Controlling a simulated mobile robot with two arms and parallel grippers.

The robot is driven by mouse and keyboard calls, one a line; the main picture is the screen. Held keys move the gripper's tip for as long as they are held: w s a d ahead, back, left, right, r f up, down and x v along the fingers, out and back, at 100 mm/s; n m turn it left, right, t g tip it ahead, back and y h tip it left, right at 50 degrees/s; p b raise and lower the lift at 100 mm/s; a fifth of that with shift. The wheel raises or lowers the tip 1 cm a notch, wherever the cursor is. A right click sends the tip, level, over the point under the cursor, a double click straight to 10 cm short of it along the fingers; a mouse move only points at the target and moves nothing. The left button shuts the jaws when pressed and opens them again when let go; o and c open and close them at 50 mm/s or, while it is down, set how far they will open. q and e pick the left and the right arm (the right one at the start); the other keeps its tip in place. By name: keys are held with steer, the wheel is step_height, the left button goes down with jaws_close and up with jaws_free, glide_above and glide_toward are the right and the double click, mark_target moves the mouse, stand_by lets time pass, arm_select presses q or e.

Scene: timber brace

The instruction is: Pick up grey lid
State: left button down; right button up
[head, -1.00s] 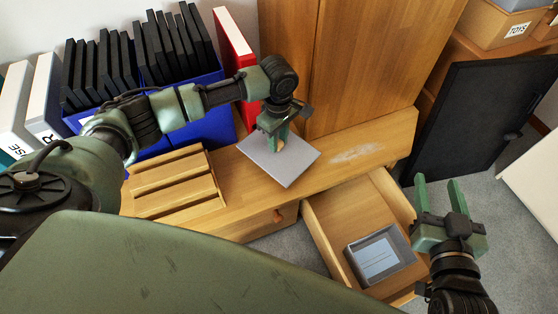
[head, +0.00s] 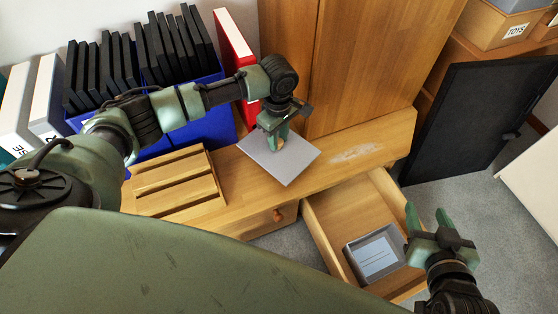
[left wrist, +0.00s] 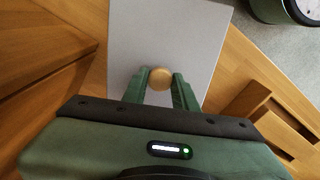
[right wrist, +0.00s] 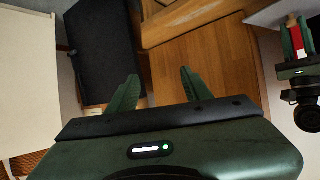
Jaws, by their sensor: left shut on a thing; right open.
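The grey lid (head: 291,160) is a flat square plate with a round wooden knob (left wrist: 160,78). It is on or just over the wooden cabinet top; I cannot tell whether it touches. My left gripper (head: 278,140) is above the lid, with its fingers on both sides of the knob, shut on it. The left wrist view also shows the lid (left wrist: 165,35) under the fingers. My right gripper (head: 428,222) is open and empty, beside the open drawer at the right. Its spread fingers show in the right wrist view (right wrist: 160,90).
An open drawer (head: 325,225) holds a grey open box (head: 347,258). A slatted wooden rack (head: 175,187) stands on the cabinet top left of the lid. Blue bins (head: 215,120) with black folders and a red binder (head: 233,45) stand behind. A black panel (head: 470,110) leans at right.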

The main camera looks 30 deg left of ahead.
arm_select(q)
steer(key=shift+r+p, duration=0.25)
steer(key=shift+p, duration=0.05)
steer(key=shift+r+p, duration=0.25)
steer(key=shift+p, duration=0.1)
steer(key=shift+r+p, duration=0.65)
steer(key=shift+p, duration=0.25)
steer(key=shift+r+p, duration=0.65)
steer(key=shift+p, duration=0.25)
arm_select(e)
steer(key=s+d+f+g+h, duration=0.1)
steer(key=s+d+f+g, duration=0.1)
steer(key=s+g, duration=0.2)
steer(key=s+d+f+g+h, duration=0.1)
steer(key=s+d+f+g, duration=0.1)
steer(key=s, duration=0.8)
steer(key=shift+d+f+g, duration=0.4)
steer(key=shift+f+g, duration=0.45)
steer(key=shift+g, duration=0.35)
steer(key=shift+w, duration=0.1)
